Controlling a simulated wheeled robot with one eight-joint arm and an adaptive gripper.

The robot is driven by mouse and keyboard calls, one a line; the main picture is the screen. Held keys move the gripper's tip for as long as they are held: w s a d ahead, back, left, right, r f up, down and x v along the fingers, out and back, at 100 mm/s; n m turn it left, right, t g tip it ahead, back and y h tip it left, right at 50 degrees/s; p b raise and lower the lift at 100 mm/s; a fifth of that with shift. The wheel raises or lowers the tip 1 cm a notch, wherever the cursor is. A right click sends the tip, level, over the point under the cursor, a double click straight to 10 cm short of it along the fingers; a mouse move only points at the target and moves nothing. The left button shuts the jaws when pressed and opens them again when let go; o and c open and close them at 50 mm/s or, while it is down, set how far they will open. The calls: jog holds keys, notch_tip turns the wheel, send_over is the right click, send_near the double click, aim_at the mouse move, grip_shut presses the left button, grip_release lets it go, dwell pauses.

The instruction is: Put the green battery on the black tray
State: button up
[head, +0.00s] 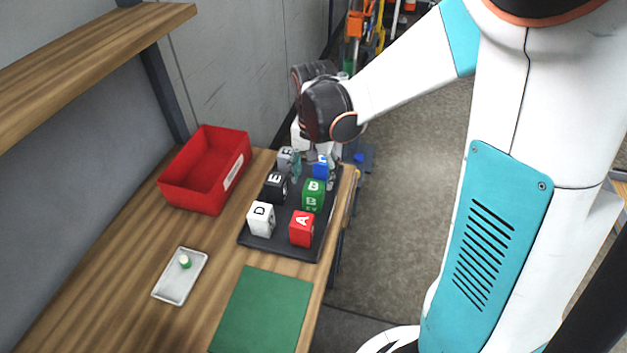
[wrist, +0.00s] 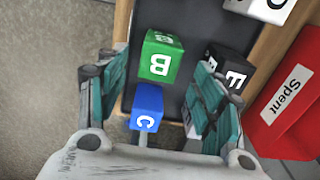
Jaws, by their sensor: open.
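A green block marked B (head: 314,194) stands on the black tray (head: 278,246); the wrist view shows it too (wrist: 160,57). The tray also shows in the wrist view (wrist: 205,28). My gripper (head: 314,170) is open above the tray's far end, its fingers pointing down. In the wrist view my gripper (wrist: 163,72) has its fingers on either side of a blue block marked C (wrist: 146,107); contact cannot be told. A small round green and white piece (head: 185,262) lies on a light grey dish (head: 170,292), left of the tray. Neither is clearly labelled as a battery.
White D (head: 261,219), red A (head: 302,229), black E (head: 274,187) and grey F (head: 287,158) blocks crowd the tray. A red bin (head: 190,199), marked Spent in the wrist view (wrist: 300,125), stands behind left. A green mat (head: 262,312) lies in front. A shelf (head: 90,65) overhangs left.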

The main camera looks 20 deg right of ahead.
notch_tip(320, 180, up, 7)
jog(key=p, duration=0.2)
jog(key=s+r+n+t, duration=0.3)
jog(key=s+r, duration=0.1)
jog(key=s, duration=0.3)
jog(key=s+r+n+t, duration=0.4)
jog(key=s, duration=0.3)
jog(key=shift+s+a, duration=0.2)
jog(key=shift+s, duration=0.15)
jog(key=shift+r, duration=0.1)
